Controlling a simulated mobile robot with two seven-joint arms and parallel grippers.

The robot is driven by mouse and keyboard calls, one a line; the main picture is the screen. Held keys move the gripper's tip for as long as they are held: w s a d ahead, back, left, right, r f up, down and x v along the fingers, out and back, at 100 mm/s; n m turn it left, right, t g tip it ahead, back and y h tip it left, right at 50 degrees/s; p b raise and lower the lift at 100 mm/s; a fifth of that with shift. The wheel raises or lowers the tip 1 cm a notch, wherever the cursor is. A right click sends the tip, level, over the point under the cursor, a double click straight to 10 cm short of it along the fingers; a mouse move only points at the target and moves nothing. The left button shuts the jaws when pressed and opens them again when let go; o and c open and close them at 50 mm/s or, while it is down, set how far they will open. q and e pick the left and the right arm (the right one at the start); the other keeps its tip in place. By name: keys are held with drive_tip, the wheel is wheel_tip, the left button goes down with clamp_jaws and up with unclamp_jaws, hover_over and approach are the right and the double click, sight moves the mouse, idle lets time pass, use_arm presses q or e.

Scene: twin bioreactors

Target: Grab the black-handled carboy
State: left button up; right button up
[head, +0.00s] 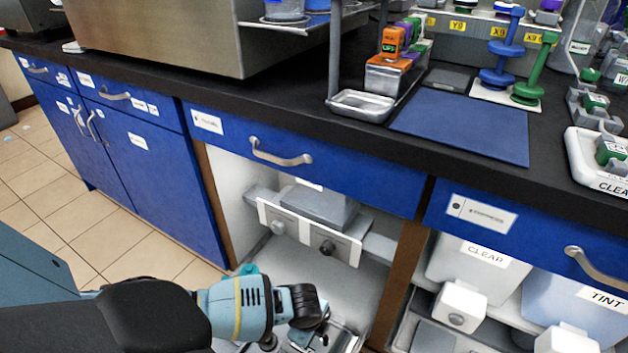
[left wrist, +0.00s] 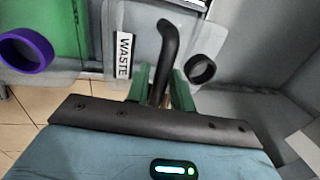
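The black-handled carboy shows in the left wrist view as a grey body (left wrist: 140,38) with a WASTE label (left wrist: 124,55). Its bent black handle (left wrist: 168,45) rises in front of it. My left gripper (left wrist: 160,88) has its two green fingers on either side of the handle's lower part, apart and seemingly with a gap on the right side. Firm contact is not visible. In the head view my left wrist (head: 300,305) reaches low into the open bay under the counter; its fingertips and the carboy cannot be made out there. My right gripper is not in view.
A green container (left wrist: 55,25) with a purple ring (left wrist: 26,50) stands left of the carboy. A black ring (left wrist: 201,69) is to its right. Above my wrist are a white bracket (head: 310,235) and a blue drawer (head: 300,160). A CLEAR carboy (head: 470,265) stands in the right bay.

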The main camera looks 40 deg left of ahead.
use_arm(q)
clamp_jaws()
